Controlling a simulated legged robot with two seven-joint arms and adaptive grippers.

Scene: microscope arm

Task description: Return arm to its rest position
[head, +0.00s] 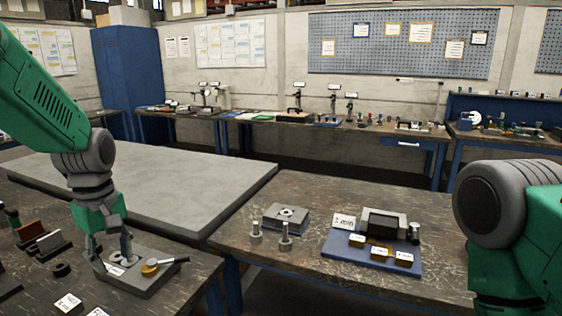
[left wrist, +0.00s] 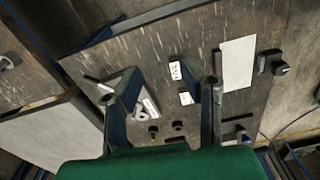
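My left arm comes in from the left in the head view, and its gripper (head: 110,260) points down over the left bench. Its two fingers are apart with nothing held between them; the wide gap also shows in the left wrist view (left wrist: 166,95). A grey fixture plate (head: 150,283) with a ring, a white label and a yellow knob (head: 149,270) with a lever lies below the fingertips. I cannot tell exactly how high above it they are. My right arm shows only as a green and grey joint at the right edge; its gripper is out of view.
The left bench (head: 195,265) also carries a black ring (head: 61,270), dark blocks and white label cards (head: 68,303). A grey slab table (head: 150,190) behind it is clear. The right bench holds a grey block (head: 286,218), two metal pegs and a blue mat (head: 345,262) with labelled parts.

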